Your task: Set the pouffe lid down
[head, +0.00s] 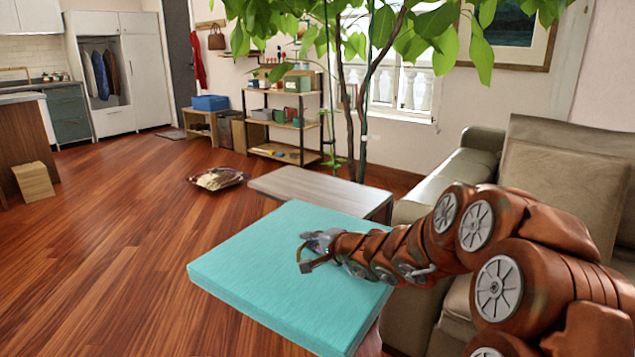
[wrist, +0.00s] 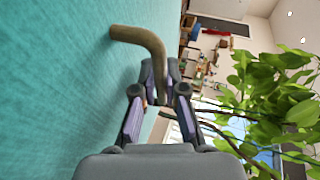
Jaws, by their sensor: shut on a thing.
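The pouffe lid (head: 255,280) is a large, flat turquoise square slab in the middle foreground of the head view. Its turquoise face also fills the left of the wrist view (wrist: 55,90). A bent brown handle (wrist: 142,38) stands out from that face. My gripper (head: 313,243) is over the lid's upper face, and its fingers are shut on the handle; the wrist view also shows the gripper (wrist: 160,88). The lid's underside is hidden, and I cannot tell whether anything supports it from below. The pouffe body is not visible.
A low grey-brown table (head: 320,190) stands just beyond the lid. A sofa (head: 455,180) is to the right, and a leafy plant (head: 350,100) rises behind. A crumpled bag-like item (head: 218,178) lies on the floor. Wooden floor (head: 110,250) is open at left.

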